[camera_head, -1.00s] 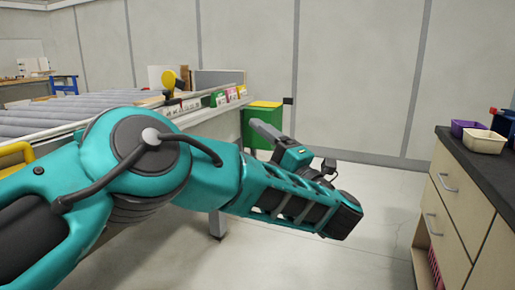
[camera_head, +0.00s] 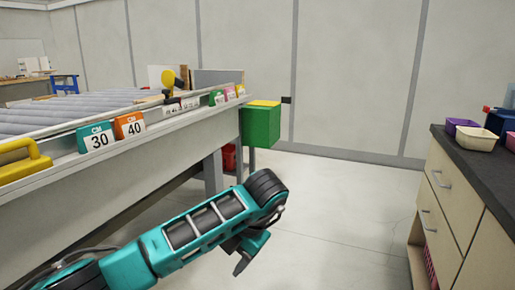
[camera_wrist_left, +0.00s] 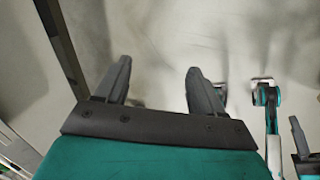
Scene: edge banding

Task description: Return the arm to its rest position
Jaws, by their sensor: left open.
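My left arm, teal and dark grey, comes in from the lower left in the head view and lies low in front of the roller table. My left gripper (camera_head: 241,268) hangs at the end of it, below the table's height, over the pale floor. In the left wrist view its two dark fingers (camera_wrist_left: 160,75) are spread apart. Nothing is between them, only floor behind. My right gripper does not show in the head view.
The roller table (camera_head: 130,165) runs along the left, with number cards (camera_head: 97,138) and a yellow-handled item (camera_head: 22,162) at its edge. A green bin (camera_head: 261,125) stands behind its end. A drawer cabinet (camera_head: 450,205) with small bins stands right. The floor between is clear.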

